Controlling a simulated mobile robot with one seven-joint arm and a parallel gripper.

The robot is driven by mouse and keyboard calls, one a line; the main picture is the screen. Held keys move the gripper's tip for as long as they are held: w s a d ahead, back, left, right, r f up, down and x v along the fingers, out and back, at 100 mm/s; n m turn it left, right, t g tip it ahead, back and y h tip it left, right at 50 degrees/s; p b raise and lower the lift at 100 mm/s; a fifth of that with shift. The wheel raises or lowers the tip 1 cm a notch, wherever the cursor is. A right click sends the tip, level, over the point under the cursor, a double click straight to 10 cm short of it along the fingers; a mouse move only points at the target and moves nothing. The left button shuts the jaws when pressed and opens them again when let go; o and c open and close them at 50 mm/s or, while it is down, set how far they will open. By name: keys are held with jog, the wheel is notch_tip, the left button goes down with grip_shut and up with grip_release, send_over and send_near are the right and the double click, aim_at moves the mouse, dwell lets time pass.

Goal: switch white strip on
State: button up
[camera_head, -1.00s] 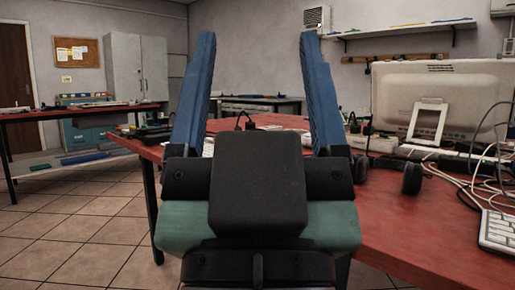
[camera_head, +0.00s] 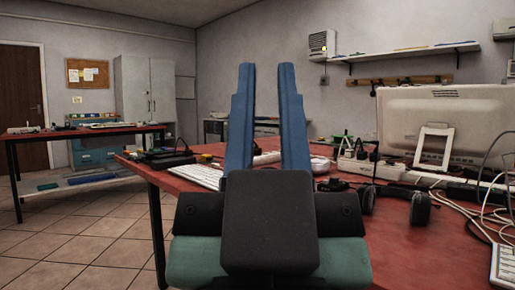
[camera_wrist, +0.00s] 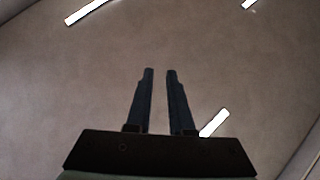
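A long white box with dark plugs standing at its left end, which looks like the white strip (camera_head: 385,171), lies on the red table in front of the monitor. Its switch is too small to make out. My gripper (camera_head: 266,70) points upward in front of the table, its blue fingers partly apart with nothing between them. In the wrist view my gripper (camera_wrist: 160,72) shows a narrow gap between the fingertips, against the ceiling. It is well short of the strip and touches nothing.
The red table (camera_head: 345,235) holds a monitor (camera_head: 440,115), black headphones (camera_head: 420,208), a keyboard (camera_head: 198,176) and tangled cables (camera_head: 470,207) at the right. A second table (camera_head: 85,132) stands at the far left. Tiled floor (camera_head: 90,235) is open at the left.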

notch_tip(320, 180, up, 55)
jog(key=p, duration=5.3)
jog(key=shift+f+p, duration=0.1)
jog(key=shift+p, duration=0.25)
grip_shut()
jog(key=shift+f, duration=0.1)
